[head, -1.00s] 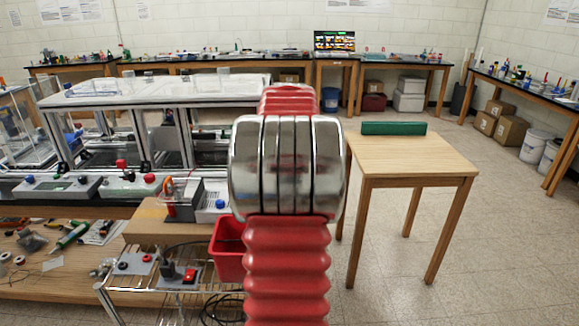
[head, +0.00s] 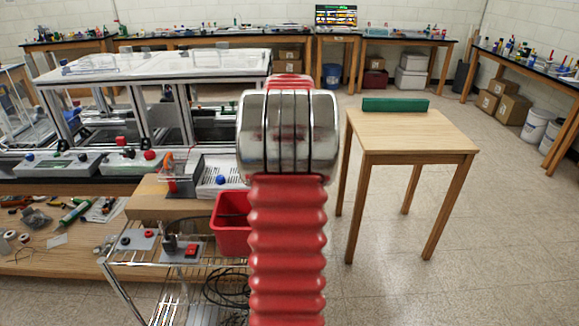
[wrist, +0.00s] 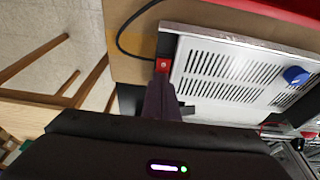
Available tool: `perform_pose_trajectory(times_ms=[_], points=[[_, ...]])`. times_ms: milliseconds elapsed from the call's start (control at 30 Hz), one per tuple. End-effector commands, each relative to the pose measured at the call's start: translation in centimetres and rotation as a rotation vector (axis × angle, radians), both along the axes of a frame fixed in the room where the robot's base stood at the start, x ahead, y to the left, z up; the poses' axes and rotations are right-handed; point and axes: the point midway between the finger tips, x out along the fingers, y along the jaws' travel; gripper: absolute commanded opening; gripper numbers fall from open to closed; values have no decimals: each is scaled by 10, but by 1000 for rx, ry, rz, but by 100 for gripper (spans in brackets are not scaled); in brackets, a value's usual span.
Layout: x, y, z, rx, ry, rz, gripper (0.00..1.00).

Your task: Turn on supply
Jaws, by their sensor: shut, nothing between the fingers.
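The supply (wrist: 225,62) is a pale box with rows of vent slots and a blue knob (wrist: 297,75), at the right of the wrist view. In the head view the pale box (head: 212,168) with a blue knob stands left of my arm, partly hidden by it. A small red part with a pale mark (wrist: 163,65) is at the box's left edge. My gripper (wrist: 161,88) is shut and empty, its dark tip just below that red part in the picture; I cannot tell if they touch. The head view hides my gripper behind my arm.
A black cable (wrist: 122,42) curves beside the box on a brown surface. A red bin (head: 232,238) hangs below the bench, above a wire cart (head: 125,262). A wooden table (head: 410,135) with a green block (head: 395,104) stands at right. Open floor surrounds it.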

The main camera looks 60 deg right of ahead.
Motion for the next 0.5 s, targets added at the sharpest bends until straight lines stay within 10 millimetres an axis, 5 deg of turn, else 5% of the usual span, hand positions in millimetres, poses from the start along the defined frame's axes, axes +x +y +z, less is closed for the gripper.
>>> perform_pose_trajectory(times_ms=[500], points=[[-7, -3, -3, 24, 11, -12, 0]])
